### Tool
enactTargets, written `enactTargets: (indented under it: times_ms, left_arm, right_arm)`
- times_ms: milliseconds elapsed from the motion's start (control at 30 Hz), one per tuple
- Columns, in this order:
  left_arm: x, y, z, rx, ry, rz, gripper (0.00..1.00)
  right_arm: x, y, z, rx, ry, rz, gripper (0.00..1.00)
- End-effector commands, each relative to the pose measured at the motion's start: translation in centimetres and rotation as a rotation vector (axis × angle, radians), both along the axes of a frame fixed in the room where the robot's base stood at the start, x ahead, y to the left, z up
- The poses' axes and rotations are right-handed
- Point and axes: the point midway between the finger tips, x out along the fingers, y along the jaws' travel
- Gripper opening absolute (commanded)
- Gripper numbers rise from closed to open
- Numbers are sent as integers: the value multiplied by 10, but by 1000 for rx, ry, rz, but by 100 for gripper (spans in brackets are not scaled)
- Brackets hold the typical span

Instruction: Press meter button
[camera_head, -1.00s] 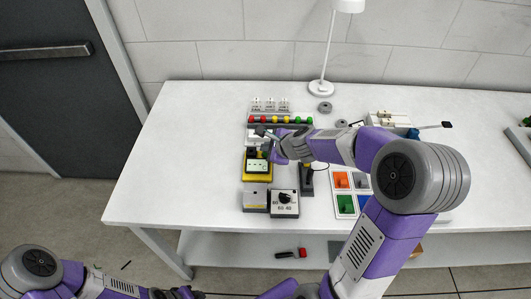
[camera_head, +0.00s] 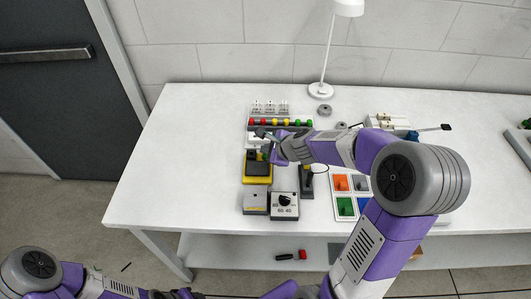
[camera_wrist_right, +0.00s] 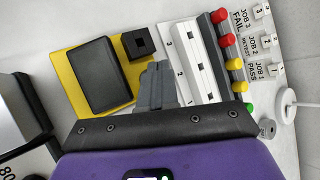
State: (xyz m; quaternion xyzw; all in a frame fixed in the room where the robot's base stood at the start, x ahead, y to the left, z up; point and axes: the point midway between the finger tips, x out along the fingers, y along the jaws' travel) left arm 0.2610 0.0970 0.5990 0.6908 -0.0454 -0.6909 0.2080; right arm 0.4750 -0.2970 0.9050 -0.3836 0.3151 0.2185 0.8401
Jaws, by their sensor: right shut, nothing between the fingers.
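The meter (camera_head: 257,180) is a yellow block with a black screen on the white table, left of centre. In the right wrist view, the yellow meter (camera_wrist_right: 69,59) shows its dark screen (camera_wrist_right: 103,75) and, beside it, a raised black square button (camera_wrist_right: 140,42). My right gripper (camera_head: 266,150) is over the back end of the meter. In the wrist view its grey fingers (camera_wrist_right: 160,70) are shut and empty, close to the button; I cannot tell whether they touch it. My left arm is low at the left; its gripper is not clearly seen.
Behind the meter are a white switch strip (camera_wrist_right: 200,66) and a row of coloured buttons (camera_head: 287,124). A dial box (camera_head: 285,205) and a grey box (camera_head: 255,200) stand in front. Coloured pads (camera_head: 346,206) lie right; a lamp (camera_head: 321,90) stands behind.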

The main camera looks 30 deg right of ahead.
Motion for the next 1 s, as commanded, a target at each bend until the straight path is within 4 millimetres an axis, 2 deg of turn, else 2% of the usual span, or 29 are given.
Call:
enactTargets:
  times_ms: [67,467,1000]
  left_arm:
    - [0,0,6,0,0,0,43]
    - [0,0,9,0,0,0,43]
    - [0,0,62,0,0,0,43]
  right_arm:
    - [0,0,6,0,0,0,0]
    - [0,0,10,0,0,0,0]
    - [0,0,63,1,-1,1,0]
